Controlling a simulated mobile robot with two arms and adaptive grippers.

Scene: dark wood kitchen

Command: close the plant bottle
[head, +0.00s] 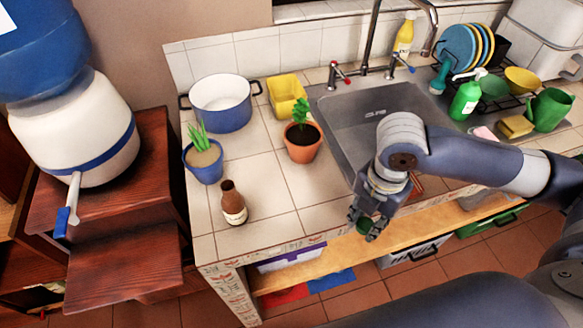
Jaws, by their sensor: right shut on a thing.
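A small brown bottle (233,203) with a pale label stands upright near the counter's front edge, left of centre. Its mouth looks dark and uncovered. My right gripper (364,226) points down at the counter's front edge, in front of the sink and well to the right of the bottle. It is shut on a small green object, which looks like a cap and is mostly hidden by the fingers. My left gripper is not in view.
A potted plant (303,142), a blue pot with a plant (205,160), a blue-and-white cooking pot (221,103) and a yellow container (287,97) stand behind the bottle. The sink (372,104) lies to the right. Tiles between the bottle and my right gripper are clear.

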